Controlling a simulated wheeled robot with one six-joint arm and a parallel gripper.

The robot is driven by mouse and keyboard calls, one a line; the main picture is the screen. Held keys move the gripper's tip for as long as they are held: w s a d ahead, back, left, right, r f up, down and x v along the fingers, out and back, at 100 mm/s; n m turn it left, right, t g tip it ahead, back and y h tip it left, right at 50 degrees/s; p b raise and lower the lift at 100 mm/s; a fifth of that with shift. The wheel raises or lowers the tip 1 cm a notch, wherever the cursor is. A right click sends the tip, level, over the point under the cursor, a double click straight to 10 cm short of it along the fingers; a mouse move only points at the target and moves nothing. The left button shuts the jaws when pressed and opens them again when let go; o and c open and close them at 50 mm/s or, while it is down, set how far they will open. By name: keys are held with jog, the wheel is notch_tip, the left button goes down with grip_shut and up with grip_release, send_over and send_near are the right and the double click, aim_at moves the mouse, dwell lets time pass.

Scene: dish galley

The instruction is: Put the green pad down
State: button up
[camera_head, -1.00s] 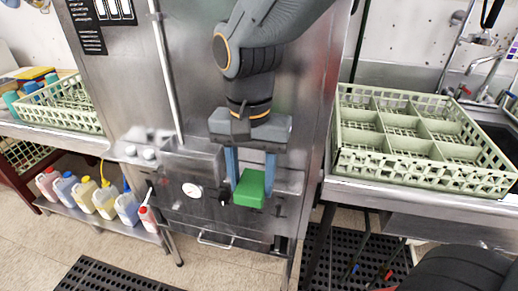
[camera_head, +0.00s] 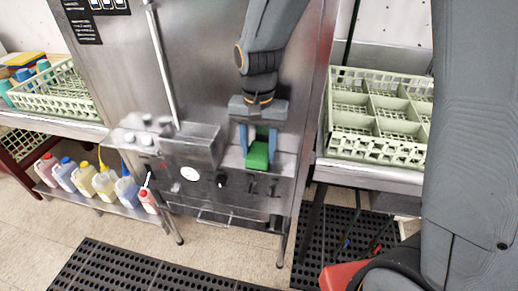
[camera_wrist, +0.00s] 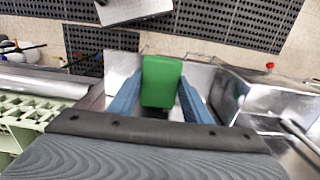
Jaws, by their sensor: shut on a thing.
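The green pad (camera_head: 258,156) is between the two blue fingers of my gripper (camera_head: 258,146), which is shut on it. The pad is in front of the steel dish machine (camera_head: 200,70), right of its control box (camera_head: 175,143). In the wrist view the pad (camera_wrist: 161,82) sits between the fingertips of my gripper (camera_wrist: 158,98). A pale steel surface shows around and below it; whether the pad touches that surface I cannot tell.
A green divided rack (camera_head: 375,150) stands on the right counter. Another green rack (camera_head: 60,100) holds items on the left counter. Several coloured jugs (camera_head: 100,183) stand on a low shelf at left. Black perforated mats (camera_head: 130,275) lie on the floor. My own arm covers the right side.

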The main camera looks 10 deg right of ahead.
aim_at(260, 152)
jog(key=shift+w+d+f+p, duration=0.1)
jog(key=shift+f+p, duration=0.2)
jog(key=shift+p, duration=0.35)
jog(key=shift+f, duration=0.1)
jog(key=shift+w+f, duration=0.1)
jog(key=o, duration=1)
jog(key=shift+o, duration=0.2)
jog(key=shift+f+b, duration=0.2)
jog(key=shift+b, duration=0.3)
jog(key=r+b, duration=0.1)
jog(key=r, duration=0.2)
jog(key=r+b, duration=0.1)
jog(key=r, duration=0.3)
jog(key=shift+s+d+r, duration=0.15)
jog(key=shift+s+r, duration=0.05)
jog(key=shift+r, duration=0.05)
jog(key=s+d+f+n, duration=0.2)
jog(key=s+d+f, duration=0.1)
jog(key=d, duration=0.3)
jog(key=s+d+f+n+t, duration=0.1)
jog(key=s+d+f+n, duration=0.1)
jog(key=d, duration=0.4)
jog(key=s+f, duration=0.1)
jog(key=s, duration=0.1)
jog(key=shift+s, duration=0.35)
jog(key=shift+d, duration=0.1)
